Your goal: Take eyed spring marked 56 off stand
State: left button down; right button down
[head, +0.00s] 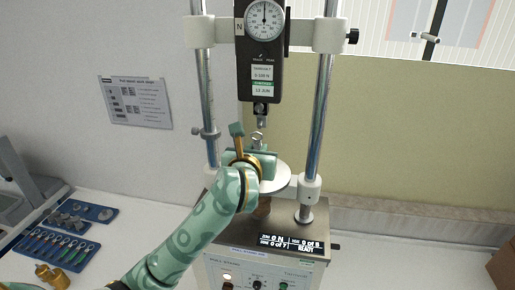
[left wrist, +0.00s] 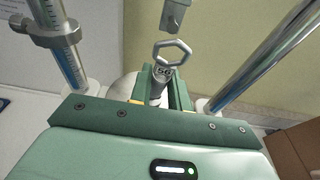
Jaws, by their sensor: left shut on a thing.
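The stand (head: 317,120) has two steel columns and a black dial gauge (head: 264,70) hanging between them. A small metal hook end (head: 262,112) hangs below the gauge and shows at the top of the left wrist view (left wrist: 174,17). My left gripper (left wrist: 160,88) is shut on the eyed spring (left wrist: 172,52), just below the hook. The spring's six-sided metal eye stands up above the fingers, apart from the hook. A small mark below the eye looks like 56. The spring's lower part is hidden by the gripper. My right gripper is not in view.
A white round plate (head: 279,184) sits low between the columns, behind my left arm. Blue trays with several small parts (head: 52,248) lie on the bench at left. A display (head: 291,243) is on the stand's base. A brown box (head: 502,268) stands at right.

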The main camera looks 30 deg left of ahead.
pick_arm(q)
jog(key=shift+s+d+r+p, duration=0.25)
jog(key=shift+s+p, duration=0.05)
jog(key=shift+s, duration=0.35)
